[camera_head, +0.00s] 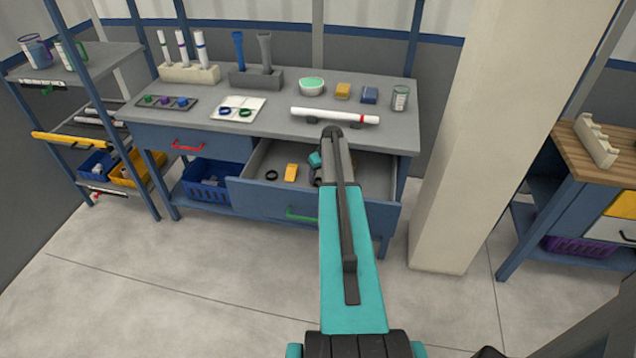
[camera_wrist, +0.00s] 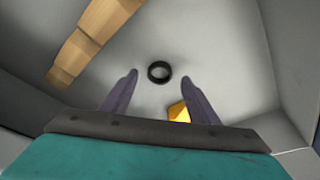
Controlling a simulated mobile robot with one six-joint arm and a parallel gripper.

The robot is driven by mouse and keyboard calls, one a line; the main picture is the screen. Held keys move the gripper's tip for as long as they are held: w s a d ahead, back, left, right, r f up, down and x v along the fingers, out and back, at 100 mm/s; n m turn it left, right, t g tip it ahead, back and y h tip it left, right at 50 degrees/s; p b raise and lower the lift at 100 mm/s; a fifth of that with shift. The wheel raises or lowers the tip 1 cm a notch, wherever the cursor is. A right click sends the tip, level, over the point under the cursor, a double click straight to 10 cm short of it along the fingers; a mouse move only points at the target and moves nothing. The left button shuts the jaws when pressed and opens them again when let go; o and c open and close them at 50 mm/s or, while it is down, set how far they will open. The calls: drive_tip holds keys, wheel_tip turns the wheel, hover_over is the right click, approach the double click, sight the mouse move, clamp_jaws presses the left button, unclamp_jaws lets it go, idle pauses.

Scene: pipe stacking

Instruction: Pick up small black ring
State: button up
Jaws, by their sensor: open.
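The small black ring (camera_head: 271,175) lies on the floor of the open drawer (camera_head: 257,200), left of an orange block (camera_head: 291,172). In the wrist view the black ring (camera_wrist: 151,73) lies flat, just ahead of and between the tips of my gripper (camera_wrist: 160,77). My gripper's two dark fingers are spread apart with nothing held between them. The height of the fingertips above the ring cannot be told. In the camera_head view my arm hides most of the gripper and part of the drawer.
The orange block (camera_wrist: 179,112) shows beside the right finger in the wrist view. A tan stepped piece (camera_wrist: 90,40) lies at upper left. Drawer walls surround the ring. The grey worktop (camera_head: 270,122) overhangs the drawer's back, with a white pipe (camera_head: 325,115) near its edge.

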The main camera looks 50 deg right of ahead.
drive_tip(key=shift+p+x, duration=0.35)
drive_tip(key=shift+x, duration=1.1)
drive_tip(key=shift+w, duration=0.1)
drive_tip(key=shift+c, duration=0.3)
drive_tip(key=c, duration=1)
